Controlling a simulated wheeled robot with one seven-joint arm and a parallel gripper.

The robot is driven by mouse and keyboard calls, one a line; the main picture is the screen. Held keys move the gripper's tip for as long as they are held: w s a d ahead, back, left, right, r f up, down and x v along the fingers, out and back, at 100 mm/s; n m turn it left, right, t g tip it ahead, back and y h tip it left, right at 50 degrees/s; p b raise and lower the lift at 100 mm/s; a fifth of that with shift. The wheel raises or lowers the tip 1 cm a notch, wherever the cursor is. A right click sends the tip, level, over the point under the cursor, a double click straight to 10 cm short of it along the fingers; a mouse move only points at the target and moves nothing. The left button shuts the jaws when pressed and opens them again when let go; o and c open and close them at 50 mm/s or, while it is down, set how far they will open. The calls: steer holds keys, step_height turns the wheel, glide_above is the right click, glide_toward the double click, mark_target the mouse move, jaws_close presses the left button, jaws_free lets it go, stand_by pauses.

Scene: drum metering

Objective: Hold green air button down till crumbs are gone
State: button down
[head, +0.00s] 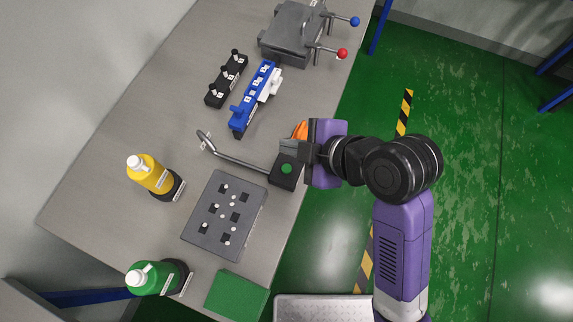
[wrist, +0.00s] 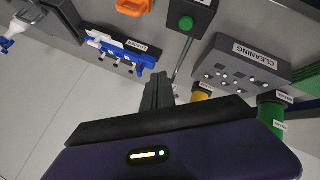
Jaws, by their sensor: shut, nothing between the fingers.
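The green air button (head: 287,169) sits on top of a small black box (head: 284,182) by the table's right edge; the button also shows in the wrist view (wrist: 186,22). A bent metal air pipe (head: 235,160) runs from the box. A grey block (head: 253,196) labelled CLEANING in the wrist view (wrist: 258,74) has dark square pockets and several pale crumbs (head: 225,188) on it. My gripper (head: 285,147) is shut and empty, above the table and beside the button box. It appears apart from the button; its exact height is unclear.
An orange object (head: 300,130) is partly hidden behind my gripper. A blue rack (head: 250,97), black rack (head: 225,82) and grey machine with red and blue knobs (head: 290,35) stand farther back. Yellow (head: 152,176) and green (head: 150,278) bottles stand left; a green pad (head: 237,295) lies in front.

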steer(key=b, duration=0.6)
glide_above(290, 171)
step_height(290, 171, down, 7)
steer(key=shift+r, duration=0.1)
steer(key=shift+f+b, duration=0.65)
steer(key=shift+f, duration=0.25)
steer(key=shift+f, duration=0.1)
stand_by(0.8)
steer(key=shift+f, duration=0.35)
steer(key=shift+f+b, duration=0.5)
stand_by(0.7)
steer(key=shift+r, duration=0.1)
stand_by(2.1)
steer(key=shift+r+p, duration=0.85)
steer(key=shift+p, duration=0.05)
steer(key=shift+r, duration=0.1)
step_height(290, 171, up, 5)
steer(key=p, duration=0.4)
steer(key=shift+p, duration=0.35)
